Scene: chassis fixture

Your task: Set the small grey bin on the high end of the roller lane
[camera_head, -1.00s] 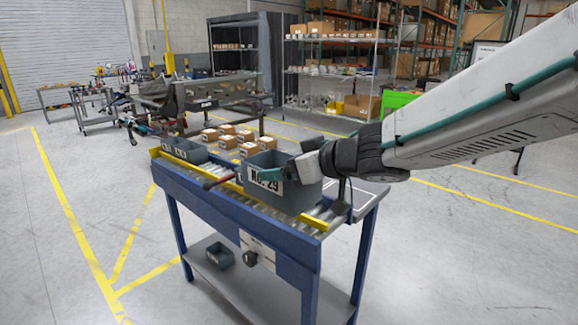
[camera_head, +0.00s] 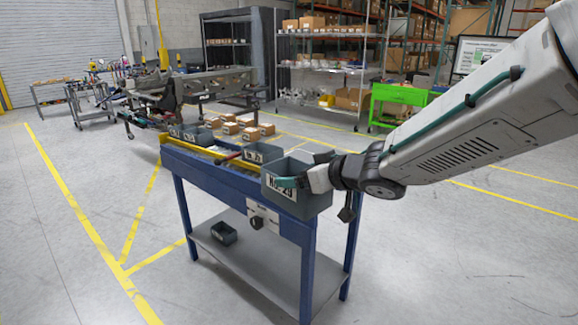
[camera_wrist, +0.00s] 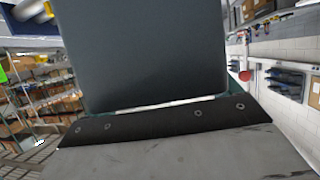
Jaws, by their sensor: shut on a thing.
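My gripper (camera_head: 292,181) is shut on the near wall of a grey bin (camera_head: 312,203) with a white label. The bin is upright, in front of the right end of the roller lane (camera_head: 208,148) in the head view; I cannot tell whether it touches the rollers. Its flat grey wall (camera_wrist: 145,50) fills the middle of the wrist view. Another labelled grey bin (camera_head: 262,154) sits on the lane just behind it. Further grey bins (camera_head: 199,135) stand at the lane's far left end. A smaller dark grey bin (camera_head: 224,233) lies on the lower shelf.
The lane stands on a blue frame (camera_head: 235,185) with yellow rails and a lower shelf (camera_head: 255,265). Cardboard boxes (camera_head: 230,128) lie behind it. A green cart (camera_head: 400,100) stands back right. Floor at left and right is clear.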

